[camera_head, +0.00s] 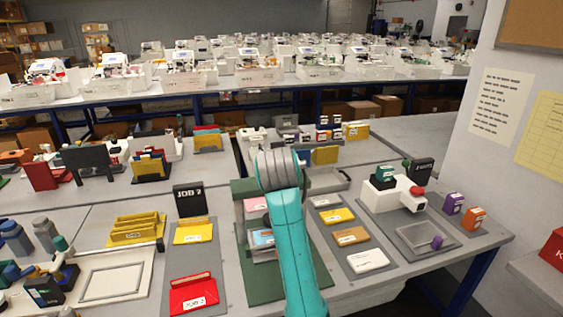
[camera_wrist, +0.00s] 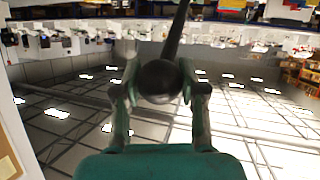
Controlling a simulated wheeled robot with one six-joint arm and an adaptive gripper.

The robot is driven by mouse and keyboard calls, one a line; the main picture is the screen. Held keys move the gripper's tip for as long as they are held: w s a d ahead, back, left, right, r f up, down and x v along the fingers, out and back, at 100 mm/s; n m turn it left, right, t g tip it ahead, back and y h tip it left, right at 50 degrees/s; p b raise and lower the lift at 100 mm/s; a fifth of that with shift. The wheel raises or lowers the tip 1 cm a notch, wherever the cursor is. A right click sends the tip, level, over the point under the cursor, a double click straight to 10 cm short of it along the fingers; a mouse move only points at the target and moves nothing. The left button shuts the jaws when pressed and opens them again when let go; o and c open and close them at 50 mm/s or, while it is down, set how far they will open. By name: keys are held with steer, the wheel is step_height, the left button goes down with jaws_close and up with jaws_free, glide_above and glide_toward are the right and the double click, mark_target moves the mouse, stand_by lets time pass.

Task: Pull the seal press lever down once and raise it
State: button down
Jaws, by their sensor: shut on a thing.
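In the wrist view, my gripper (camera_wrist: 159,78) is shut on a round black knob (camera_wrist: 160,84), with one finger on each side of it. A dark, thin lever (camera_wrist: 177,28) runs from the knob to the top of the picture, slightly tilted. In the head view, my teal arm reaches over a green base (camera_head: 276,290), and its grey wrist hides the gripper, the knob and the lever. A green upright part and pale trays with pink and blue items show left of the arm. How much of this is the seal press I cannot tell.
Right of the arm are a grey mat with cards (camera_head: 351,236) and a white machine with a red knob (camera_head: 416,191). Left are a black JOB 2 sign (camera_head: 189,200) and a red folder (camera_head: 194,293). A wall stands at far right.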

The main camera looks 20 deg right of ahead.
steer(key=shift+r, duration=0.1)
steer(key=c, duration=0.6)
jaws_free()
steer(key=shift+c, duration=0.2)
steer(key=v, duration=1.2)
